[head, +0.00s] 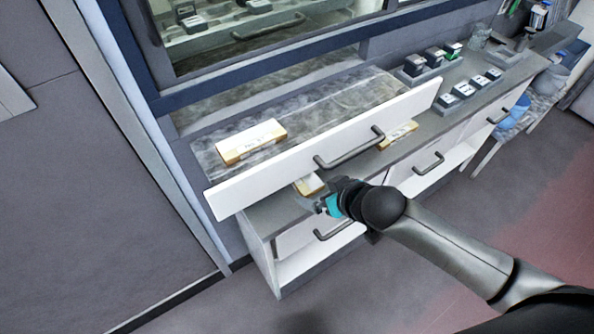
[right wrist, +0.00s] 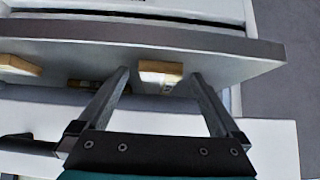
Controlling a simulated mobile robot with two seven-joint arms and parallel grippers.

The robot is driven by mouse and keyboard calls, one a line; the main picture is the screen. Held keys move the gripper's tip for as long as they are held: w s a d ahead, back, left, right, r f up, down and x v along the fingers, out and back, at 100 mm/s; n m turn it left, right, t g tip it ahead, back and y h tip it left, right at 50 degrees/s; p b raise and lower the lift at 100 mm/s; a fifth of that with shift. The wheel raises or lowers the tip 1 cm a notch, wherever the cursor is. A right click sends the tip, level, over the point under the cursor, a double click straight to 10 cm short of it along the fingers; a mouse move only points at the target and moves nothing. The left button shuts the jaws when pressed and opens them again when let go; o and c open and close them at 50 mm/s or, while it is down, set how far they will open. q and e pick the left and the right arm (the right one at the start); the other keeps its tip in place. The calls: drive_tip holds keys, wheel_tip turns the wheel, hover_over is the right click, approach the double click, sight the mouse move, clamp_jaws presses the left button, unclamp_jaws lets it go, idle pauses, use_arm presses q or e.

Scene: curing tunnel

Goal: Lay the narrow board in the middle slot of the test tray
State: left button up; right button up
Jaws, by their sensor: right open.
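My right gripper (head: 322,205) is at the front edge of the counter, below the open drawer's white front. In the right wrist view the right gripper (right wrist: 161,74) is open. A small cream-and-tan block (right wrist: 160,70) shows between its fingertips, and I see no contact with it. In the head view a similar block (head: 309,185) lies on the counter just behind the gripper, partly hidden by the drawer front. I cannot tell whether any block is the narrow board. I cannot pick out the test tray for certain. My left gripper is not in view.
Another cream block (head: 398,135) lies to the right. Small trays with dark items (head: 470,88) stand further right. The floor in front is clear.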

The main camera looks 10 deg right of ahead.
drive_tip(key=shift+w+a+f, duration=0.2)
drive_tip(key=shift+w+f, duration=0.15)
drive_tip(key=shift+f, duration=0.1)
drive_tip(key=shift+c, duration=0.2)
drive_tip(key=c, duration=1.4)
drive_tip(key=shift+r, duration=0.15)
